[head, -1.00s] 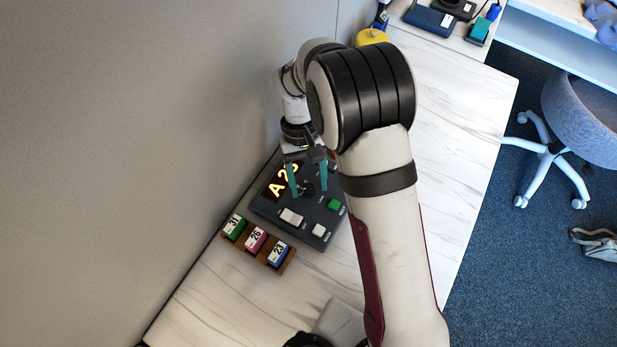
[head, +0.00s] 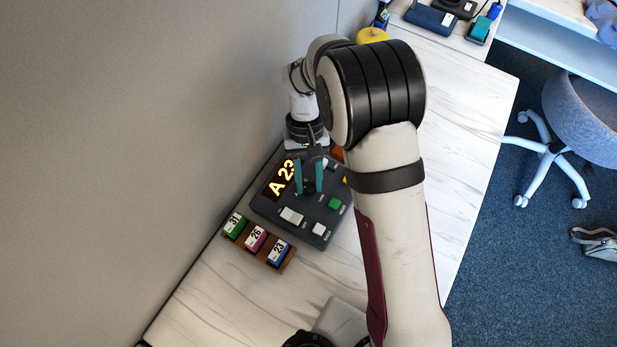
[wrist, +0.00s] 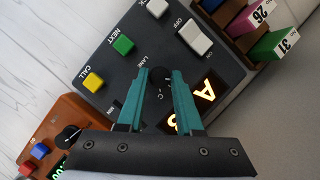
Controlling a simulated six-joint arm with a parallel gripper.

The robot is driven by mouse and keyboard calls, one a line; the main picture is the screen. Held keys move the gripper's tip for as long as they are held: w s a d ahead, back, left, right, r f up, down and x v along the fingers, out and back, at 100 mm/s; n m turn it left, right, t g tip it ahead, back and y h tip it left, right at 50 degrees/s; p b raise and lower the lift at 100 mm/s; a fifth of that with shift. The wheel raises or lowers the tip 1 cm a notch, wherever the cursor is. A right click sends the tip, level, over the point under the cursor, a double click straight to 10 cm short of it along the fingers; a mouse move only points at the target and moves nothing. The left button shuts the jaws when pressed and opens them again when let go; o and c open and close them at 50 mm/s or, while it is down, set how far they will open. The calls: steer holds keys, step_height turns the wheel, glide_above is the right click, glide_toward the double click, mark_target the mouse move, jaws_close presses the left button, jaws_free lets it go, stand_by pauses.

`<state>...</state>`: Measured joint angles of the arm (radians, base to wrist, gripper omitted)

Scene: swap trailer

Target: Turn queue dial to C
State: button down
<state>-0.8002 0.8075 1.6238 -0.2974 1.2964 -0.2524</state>
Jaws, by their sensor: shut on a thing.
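The queue dial (wrist: 159,77) is a small black knob on the dark grey console (wrist: 100,55), and a letter C shows beside it in the wrist view. My gripper (wrist: 160,74) has its two teal fingers shut on the dial, one at each side. In the head view my gripper (head: 309,189) points down onto the console (head: 262,207), and its fingers mostly hide the dial. The dial's exact pointer direction cannot be told.
The console also carries a white rocker switch (wrist: 195,37), a green button (wrist: 123,45) and a yellow button (wrist: 93,81). A wooden rack (head: 239,243) of numbered blocks stands in front. An orange device (wrist: 47,120) is close beside the console. The wall is near on the left.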

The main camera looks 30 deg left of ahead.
steer(key=m+y, duration=0.1)
steer(key=m, duration=0.2)
steer(key=m+y, duration=0.1)
steer(key=m, duration=0.3)
steer(key=shift+w+d+g+y, duration=0.1)
steer(key=shift+d+g+y, duration=0.1)
steer(key=shift+g+y, duration=0.2)
steer(key=m, duration=0.2)
steer(key=m+y, duration=0.1)
steer(key=m, duration=0.1)
steer(key=shift+d+m+y, duration=0.1)
steer(key=shift+m+y, duration=0.2)
steer(key=shift+d+m+t+y, duration=0.1)
steer(key=shift+m+t+y, duration=0.45)
steer(key=shift+m, duration=1.05)
steer(key=c, duration=0.6)
jaws_free()
steer(key=v, duration=1.5)
steer(key=shift+w+d+r, duration=0.15)
steer(key=shift+r, duration=0.2)
